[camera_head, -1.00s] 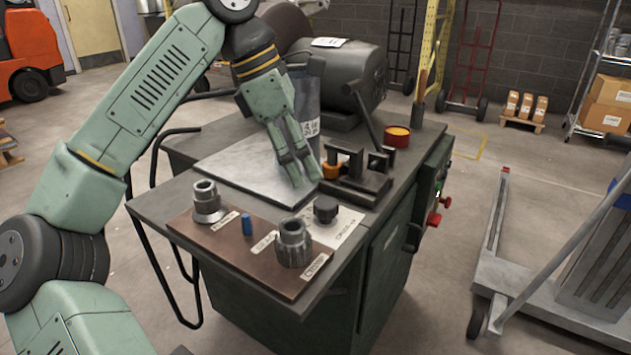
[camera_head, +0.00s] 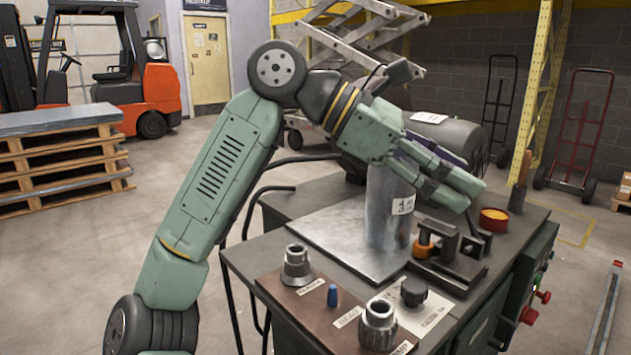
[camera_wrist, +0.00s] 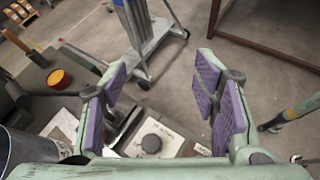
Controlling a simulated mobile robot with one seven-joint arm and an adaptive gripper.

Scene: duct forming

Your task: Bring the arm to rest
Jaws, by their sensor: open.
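My gripper (camera_head: 458,177) is raised above the machine bench, in front of the upper part of a grey metal cylinder (camera_head: 385,225) that stands upright on a metal sheet (camera_head: 325,238). The cylinder bears a white label. In the wrist view my gripper (camera_wrist: 165,105) shows two purple-padded fingers spread apart, with nothing between them. Below them lie a dark round knob (camera_wrist: 151,143) and the bench top. My arm is bent, with its elbow high at the left of the bench.
A brown board (camera_head: 300,305) holds metal fittings and a blue peg (camera_head: 332,295). A clamp block (camera_head: 445,262) and an orange-topped tin (camera_head: 494,219) stand to the right. A pallet stack (camera_head: 60,160) and forklift (camera_head: 115,80) are at left. Floor between is clear.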

